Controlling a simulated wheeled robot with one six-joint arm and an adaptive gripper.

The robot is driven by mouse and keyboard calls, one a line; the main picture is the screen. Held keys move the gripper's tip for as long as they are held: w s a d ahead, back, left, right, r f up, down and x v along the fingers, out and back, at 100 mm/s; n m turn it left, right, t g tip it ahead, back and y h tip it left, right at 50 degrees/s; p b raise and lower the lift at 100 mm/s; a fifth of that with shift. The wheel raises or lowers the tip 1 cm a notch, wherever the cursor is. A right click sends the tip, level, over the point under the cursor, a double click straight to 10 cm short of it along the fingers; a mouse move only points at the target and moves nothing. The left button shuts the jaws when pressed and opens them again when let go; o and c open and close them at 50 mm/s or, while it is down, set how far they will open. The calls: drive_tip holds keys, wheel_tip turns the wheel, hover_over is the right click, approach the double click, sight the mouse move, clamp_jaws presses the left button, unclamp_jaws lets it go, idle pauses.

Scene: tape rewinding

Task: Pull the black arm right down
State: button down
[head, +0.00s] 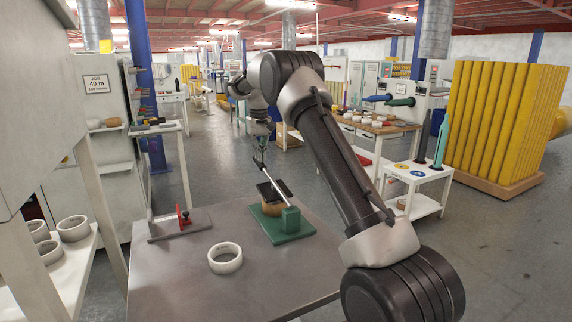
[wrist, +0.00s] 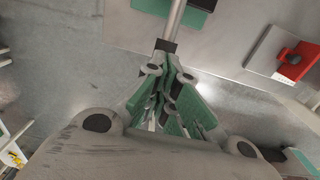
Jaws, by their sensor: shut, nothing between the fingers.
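A green press-like device (head: 280,234) stands on the grey table, with a green post (head: 291,219) at its right. A pale metal bar (head: 284,187) slopes up and left from the post, and a dark plate (head: 270,191) sits tilted over a tan roll (head: 271,209). In the wrist view the bar (wrist: 177,22) ends in a black tip (wrist: 165,46). My gripper (head: 259,158) is shut and empty, at the raised end of the bar. In the wrist view its fingers (wrist: 172,70) lie close to the black tip; I cannot tell whether they touch.
A white ring (head: 225,258) lies on the table (head: 170,283). A red stop on a grey plate (head: 180,222) stands at the left; it also shows in the wrist view (wrist: 290,60). More white rings (head: 73,229) lie on a shelf at far left. A white cart (head: 416,175) stands behind, right.

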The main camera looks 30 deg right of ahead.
drive_tip(key=shift+w+f, duration=0.25)
drive_tip(key=shift+f, duration=0.45)
drive_tip(key=shift+w+f, duration=0.2)
drive_tip(key=shift+f, duration=0.45)
drive_tip(key=shift+f, duration=0.6)
drive_tip(key=shift+r, duration=0.15)
